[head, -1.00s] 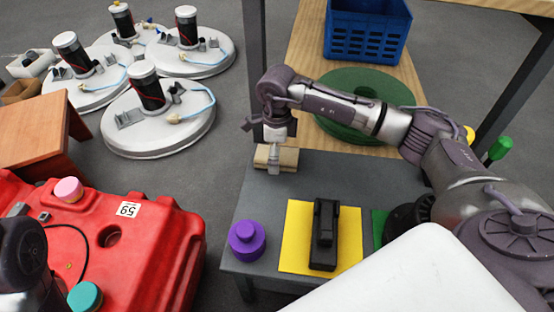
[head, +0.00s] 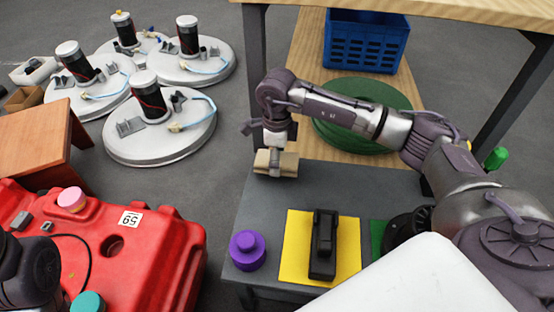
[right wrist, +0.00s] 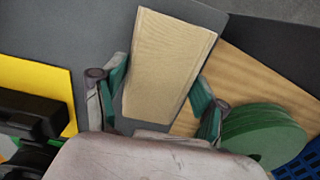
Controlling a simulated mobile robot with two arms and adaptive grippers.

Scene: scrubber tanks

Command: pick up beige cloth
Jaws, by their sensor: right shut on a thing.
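The beige cloth (head: 262,161), a folded, block-like bundle, is at the far left corner of the grey table (head: 350,190). My right gripper (head: 278,160) points down over it and is shut on it. In the right wrist view, the beige cloth (right wrist: 172,60) lies between the two green-padded fingers of the right gripper (right wrist: 160,92), one along each side. I cannot tell whether the cloth still touches the table. Part of my left arm shows at the lower left of the head view, but its gripper is out of view.
A purple knobbed object (head: 247,250) and a yellow mat (head: 296,245) with a black device (head: 323,243) are on the table's near side. Behind are a green disc (head: 365,105) and a blue crate (head: 366,45). A red tank (head: 150,245) stands left.

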